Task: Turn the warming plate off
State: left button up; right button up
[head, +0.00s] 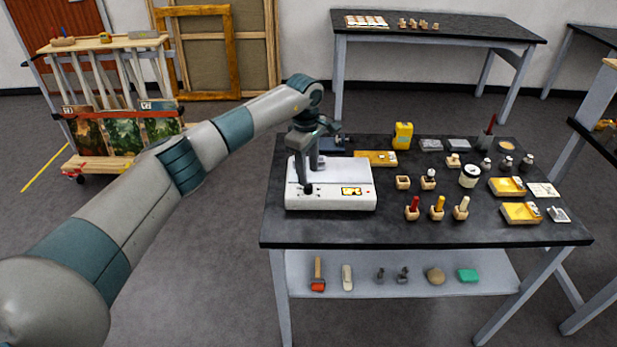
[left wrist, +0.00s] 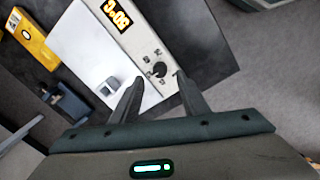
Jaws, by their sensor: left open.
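The warming plate (head: 332,174) is a white box at the left end of the black table. Its front has a lit orange display (head: 351,191) and a dark round knob (head: 308,189). In the left wrist view the display (left wrist: 118,14) glows, and the knob (left wrist: 158,70) sits on the white front panel with small marks around it. My left gripper (head: 305,181) points down over the plate's front left part. In the left wrist view its fingers (left wrist: 157,82) are apart and empty, with the knob between or just beyond their tips; I cannot tell whether they touch it. My right gripper is not in view.
A yellow container (head: 402,136), a white jar (head: 469,176), wooden blocks with coloured handles (head: 437,208) and yellow trays (head: 521,213) stand right of the plate. A dark blue object (left wrist: 72,106) is close behind it. The table's front edge is near.

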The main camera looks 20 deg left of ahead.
aim_at(308, 186)
pick_arm(q)
jog(key=shift+w+f+p, duration=0.15)
jog(key=shift+f+p, duration=0.5)
jog(key=shift+f, duration=2)
grip_shut()
